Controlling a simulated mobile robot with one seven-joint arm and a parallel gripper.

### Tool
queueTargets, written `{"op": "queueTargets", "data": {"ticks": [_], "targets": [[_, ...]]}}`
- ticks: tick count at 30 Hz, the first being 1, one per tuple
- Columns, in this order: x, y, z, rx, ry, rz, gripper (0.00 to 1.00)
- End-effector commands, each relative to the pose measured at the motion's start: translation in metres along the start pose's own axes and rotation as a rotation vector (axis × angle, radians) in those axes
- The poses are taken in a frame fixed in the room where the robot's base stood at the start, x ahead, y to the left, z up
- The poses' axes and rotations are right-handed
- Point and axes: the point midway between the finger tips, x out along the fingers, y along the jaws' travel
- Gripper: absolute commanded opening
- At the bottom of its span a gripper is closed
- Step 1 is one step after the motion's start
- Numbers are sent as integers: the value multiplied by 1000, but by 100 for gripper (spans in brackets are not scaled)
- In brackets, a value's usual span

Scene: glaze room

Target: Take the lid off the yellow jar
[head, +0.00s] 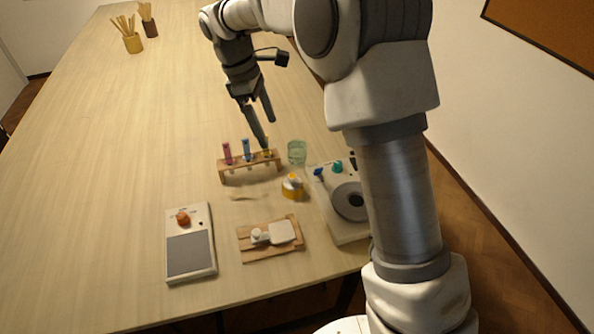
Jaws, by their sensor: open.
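My gripper (268,134) is open and points down above the right end of the tube rack. It is farther back than the jar and apart from it. No object shows between its fingers.
A wooden rack (236,177) with several coloured tubes stands under my gripper. A green glass (297,152) and a white device (332,217) stand close to the jar. A wooden board (250,252) and a grey-topped device (190,254) lie nearer.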

Motion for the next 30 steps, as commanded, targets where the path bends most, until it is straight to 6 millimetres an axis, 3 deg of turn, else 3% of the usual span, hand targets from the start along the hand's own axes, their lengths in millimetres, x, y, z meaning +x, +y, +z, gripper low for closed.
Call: {"op": "queueTargets", "data": {"ticks": [5,19,30], "targets": [[12,2,-5,-21,-7,-7,97],[106,1,-3,-19,-7,-9,97],[138,4,2,-17,-6,-8,97]]}}
